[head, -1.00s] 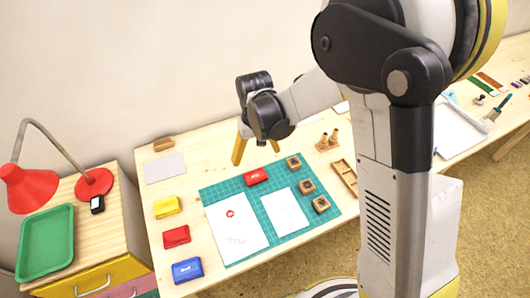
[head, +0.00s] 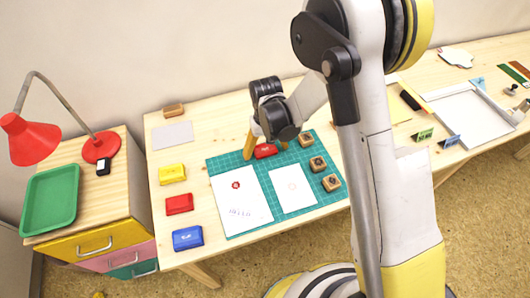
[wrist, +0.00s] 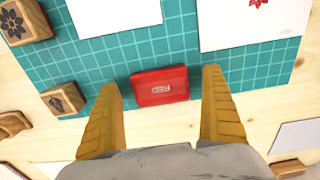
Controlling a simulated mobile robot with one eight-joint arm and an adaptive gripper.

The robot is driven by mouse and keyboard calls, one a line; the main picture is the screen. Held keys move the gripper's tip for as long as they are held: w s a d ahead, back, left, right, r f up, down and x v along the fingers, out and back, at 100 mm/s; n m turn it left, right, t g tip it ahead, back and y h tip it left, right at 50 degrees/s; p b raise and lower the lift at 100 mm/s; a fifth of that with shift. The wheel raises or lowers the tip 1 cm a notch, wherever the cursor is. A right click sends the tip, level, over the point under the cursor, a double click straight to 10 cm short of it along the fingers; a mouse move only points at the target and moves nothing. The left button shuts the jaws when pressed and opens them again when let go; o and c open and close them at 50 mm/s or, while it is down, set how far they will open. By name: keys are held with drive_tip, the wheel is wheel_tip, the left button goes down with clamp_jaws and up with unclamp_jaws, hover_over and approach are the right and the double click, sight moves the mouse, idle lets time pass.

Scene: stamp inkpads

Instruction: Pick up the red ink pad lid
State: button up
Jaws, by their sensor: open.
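A small red block marked RED, seemingly the red ink pad lid (wrist: 160,87), lies flat on the green cutting mat near its back edge. It also shows in the head view (head: 265,151), partly behind my gripper. My gripper (wrist: 160,80) is open, with one yellow finger on each side of the red block and visible gaps to both. In the head view my gripper (head: 266,148) is low over the mat's back edge. Another red pad (head: 179,204) lies on the bare table at the left. Whether the fingertips touch the mat cannot be told.
A yellow pad (head: 172,173) and a blue pad (head: 187,238) flank the left red pad. White papers (head: 241,200) lie on the cutting mat (head: 222,165). Several wooden stamps (head: 318,164) stand along its right side. A red lamp (head: 100,147) and green tray (head: 50,198) are at the left.

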drive_tip(key=c, duration=0.9)
drive_tip(key=shift+c, duration=0.2)
